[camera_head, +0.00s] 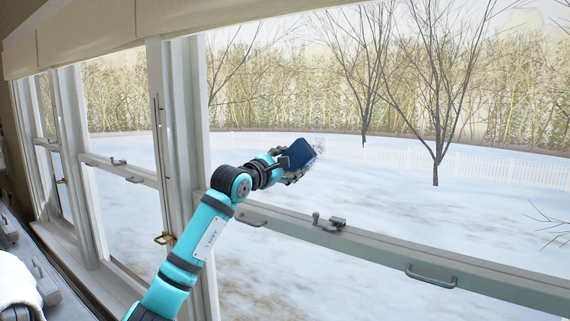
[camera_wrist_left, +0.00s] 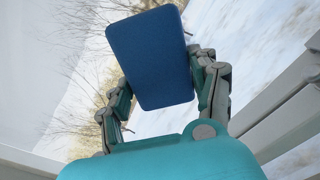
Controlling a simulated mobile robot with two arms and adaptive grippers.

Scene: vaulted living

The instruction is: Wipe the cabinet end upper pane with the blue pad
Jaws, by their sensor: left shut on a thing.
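The blue pad (camera_head: 298,153) is a dark blue rounded block held by my left gripper (camera_head: 289,165). In the left wrist view the pad (camera_wrist_left: 150,58) sits between the two fingers of the left gripper (camera_wrist_left: 160,85), which is shut on it. The pad is in front of the upper window pane (camera_head: 400,160), a little above the cross rail. A speckled patch (camera_head: 318,147) shows on the pane just beside the pad's right edge. I cannot tell whether the pad touches the glass. My right gripper is not in view.
A grey cross rail (camera_head: 380,246) with a latch (camera_head: 330,222) and handles runs below the pane. A white window post (camera_head: 180,130) stands left of my arm. A blind (camera_head: 110,25) hangs along the top left. White cloth (camera_head: 15,285) lies at lower left.

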